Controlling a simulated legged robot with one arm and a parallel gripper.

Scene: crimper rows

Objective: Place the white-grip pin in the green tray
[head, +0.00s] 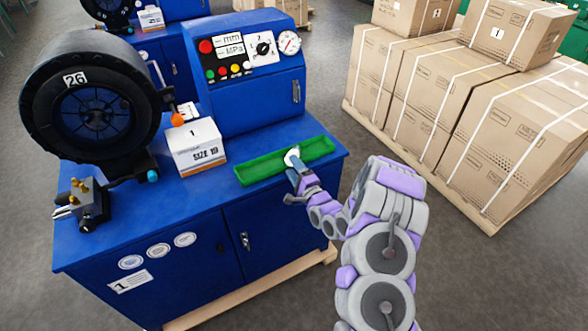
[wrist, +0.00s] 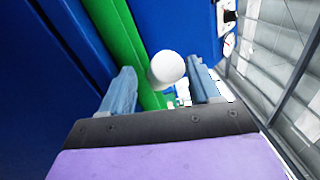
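The white-grip pin (head: 291,154) shows as a round white end over the green tray (head: 262,168), at the tip of my gripper (head: 296,168). In the wrist view the white grip (wrist: 166,69) is just beyond and between the blue fingertips of my gripper (wrist: 164,78). The fingers are spread, with a gap visible between the left finger and the grip, so my gripper looks open. The green tray (wrist: 122,42) runs behind the grip. The pin's shaft is hidden, and I cannot tell whether the pin touches the tray floor.
The tray lies on the blue machine cabinet (head: 200,215), near its front right edge. The control panel housing (head: 255,95) rises behind. Strapped cartons (head: 470,110) on a pallet stand to the right across bare floor.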

